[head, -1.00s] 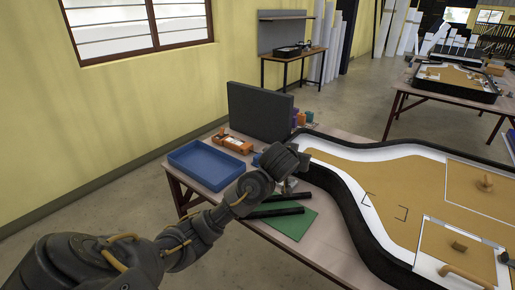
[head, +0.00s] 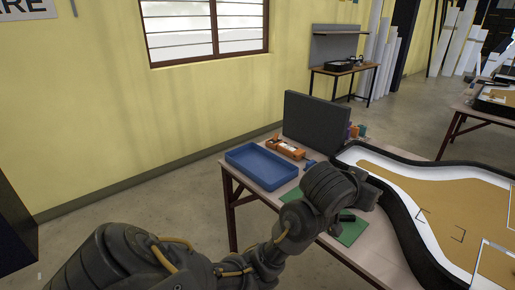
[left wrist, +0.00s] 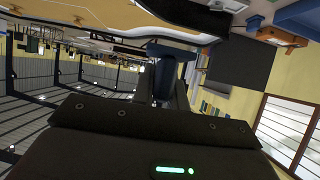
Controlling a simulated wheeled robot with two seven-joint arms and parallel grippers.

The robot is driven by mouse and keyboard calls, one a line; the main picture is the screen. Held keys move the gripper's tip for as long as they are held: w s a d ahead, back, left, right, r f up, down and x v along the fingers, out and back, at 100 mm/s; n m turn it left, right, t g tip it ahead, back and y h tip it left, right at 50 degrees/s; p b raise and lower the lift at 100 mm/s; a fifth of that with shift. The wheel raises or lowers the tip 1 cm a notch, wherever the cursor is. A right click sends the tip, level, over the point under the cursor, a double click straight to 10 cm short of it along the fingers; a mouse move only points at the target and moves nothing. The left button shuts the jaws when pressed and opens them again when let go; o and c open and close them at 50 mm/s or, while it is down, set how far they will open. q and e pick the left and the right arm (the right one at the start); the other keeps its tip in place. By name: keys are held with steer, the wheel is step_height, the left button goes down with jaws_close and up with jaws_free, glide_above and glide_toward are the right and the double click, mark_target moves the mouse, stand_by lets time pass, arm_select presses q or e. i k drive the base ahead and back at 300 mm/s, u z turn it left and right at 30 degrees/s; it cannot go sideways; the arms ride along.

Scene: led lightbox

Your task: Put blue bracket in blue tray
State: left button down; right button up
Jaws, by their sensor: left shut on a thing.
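The blue tray (head: 238,164) is empty and lies on the table left of my arm in the head view. My left gripper (left wrist: 165,88) is shut on the blue bracket (left wrist: 172,50), seen between and beyond its fingers in the left wrist view. In the head view my left wrist hangs over the table, right of the tray and by the green mat. It hides the fingers and the bracket there. My right gripper is not in view.
A dark upright panel (head: 316,120) stands behind the tray. An orange tool (head: 287,150) and a small blue piece (head: 310,163) lie beside the tray. The green mat (head: 350,232) is partly under my arm. A large black-rimmed lightbox (head: 398,215) fills the right side.

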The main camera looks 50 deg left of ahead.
mark_target(265, 170)
steer(key=k, duration=0.2)
steer(key=u, duration=0.95)
steer(key=i, duration=0.75)
steer(key=z, duration=0.35)
